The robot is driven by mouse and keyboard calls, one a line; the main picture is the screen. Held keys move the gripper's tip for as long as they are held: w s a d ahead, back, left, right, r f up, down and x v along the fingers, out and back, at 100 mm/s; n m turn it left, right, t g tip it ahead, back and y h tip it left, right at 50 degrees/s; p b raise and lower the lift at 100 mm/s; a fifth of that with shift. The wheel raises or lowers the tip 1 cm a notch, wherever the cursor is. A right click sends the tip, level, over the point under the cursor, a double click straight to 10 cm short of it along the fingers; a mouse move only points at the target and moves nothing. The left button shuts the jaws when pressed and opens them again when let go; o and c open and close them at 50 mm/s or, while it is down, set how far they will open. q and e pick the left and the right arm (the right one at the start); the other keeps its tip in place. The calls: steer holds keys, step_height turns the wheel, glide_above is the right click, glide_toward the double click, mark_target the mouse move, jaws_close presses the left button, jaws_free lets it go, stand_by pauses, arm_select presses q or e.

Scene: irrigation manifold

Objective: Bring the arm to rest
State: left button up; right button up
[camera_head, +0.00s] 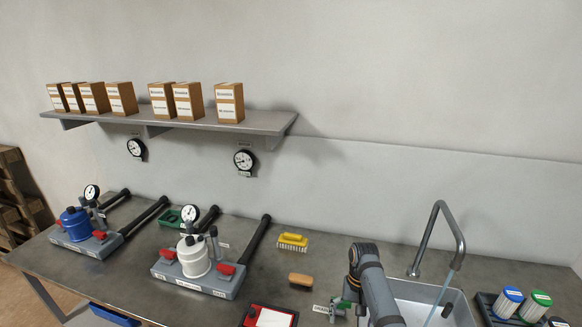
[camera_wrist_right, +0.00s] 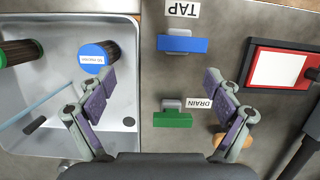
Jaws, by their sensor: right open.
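My right arm (camera_head: 372,285) rises at the bottom of the head view, beside the sink. My right gripper (camera_wrist_right: 160,100) is open and empty in the right wrist view, its two fingers apart above the bench. Between and beyond the fingers are a blue lever (camera_wrist_right: 182,44) by the TAP label and a green lever (camera_wrist_right: 173,119) by the DRAIN label. No contact with either shows. In the head view the right fingers cannot be made out clearly. My left gripper is not in view.
The sink (camera_head: 462,302) has a curved tap (camera_head: 440,225) with water running. A blue-capped cartridge (camera_wrist_right: 95,57) shows beside one finger. A red tray (camera_head: 268,316), wooden brush (camera_head: 301,279) and yellow brush (camera_head: 293,241) lie left of the arm. Pump units (camera_head: 197,275) stand farther left.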

steer(key=s+d+f+t, duration=0.1)
steer(key=s, duration=0.2)
steer(key=s+d+f+t, duration=0.1)
steer(key=s+d, duration=0.1)
steer(key=s, duration=0.1)
steer(key=s+d+f+n+t+h, duration=0.1)
steer(key=s, duration=0.3)
steer(key=shift+s+d+f, duration=0.1)
steer(key=shift+d, duration=0.25)
steer(key=s+r+n+t, duration=0.3)
steer(key=s+r, duration=0.6)
steer(key=s, duration=0.3)
steer(key=s+d+f+g+h+b, duration=0.1)
steer(key=d+f, duration=0.1)
steer(key=f, duration=1.2)
steer(key=s+d+f, duration=0.1)
steer(key=f, duration=1.2)
steer(key=s+d+f+g, duration=0.1)
steer(key=s+f, duration=1.6)
steer(key=s, duration=0.1)
steer(key=shift+s+d+f+m+b, duration=0.25)
steer(key=shift+s+f+m+b, duration=0.1)
steer(key=shift+f+m+b, duration=0.1)
